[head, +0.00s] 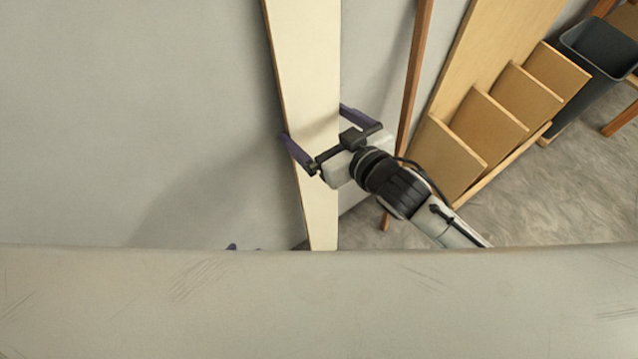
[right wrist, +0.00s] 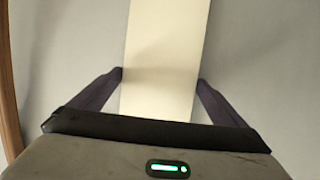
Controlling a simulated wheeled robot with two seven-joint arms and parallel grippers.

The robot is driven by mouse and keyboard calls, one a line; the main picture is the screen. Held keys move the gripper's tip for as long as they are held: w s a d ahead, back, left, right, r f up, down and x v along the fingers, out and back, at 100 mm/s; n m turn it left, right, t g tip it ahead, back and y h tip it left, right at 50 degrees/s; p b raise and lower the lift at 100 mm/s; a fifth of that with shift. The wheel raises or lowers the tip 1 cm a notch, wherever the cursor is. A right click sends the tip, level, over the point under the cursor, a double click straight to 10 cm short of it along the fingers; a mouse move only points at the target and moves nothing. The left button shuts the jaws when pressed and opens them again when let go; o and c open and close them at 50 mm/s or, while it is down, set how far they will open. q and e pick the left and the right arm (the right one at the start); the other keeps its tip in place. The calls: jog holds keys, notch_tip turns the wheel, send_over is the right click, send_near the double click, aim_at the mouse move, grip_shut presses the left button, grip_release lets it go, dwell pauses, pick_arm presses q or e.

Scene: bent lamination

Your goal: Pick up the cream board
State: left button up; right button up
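The cream board (head: 306,60) is a long pale plank standing steeply near the grey wall in the head view. It also shows in the right wrist view (right wrist: 165,50), running up from between my fingers. My right gripper (head: 313,122) has one dark purple finger at each long edge of the board, and both fingertips appear to touch it. In the right wrist view, my right gripper (right wrist: 160,77) shows no clear gap at either edge. Only small purple tips of my left gripper (head: 243,248) show above the pale near surface; the rest is hidden.
A pale scratched surface (head: 320,305) crosses the front and hides the board's lower end. A narrow brown wooden strip (head: 414,75) stands right of the board. Several brown panels (head: 485,125) stand in a rack further right, beside a dark grey bin (head: 600,48).

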jog(key=c, duration=0.7)
jog(key=shift+w+a+r, duration=0.1)
jog(key=shift+r, duration=0.2)
jog(key=shift+c, duration=0.9)
jog(key=shift+r, duration=0.1)
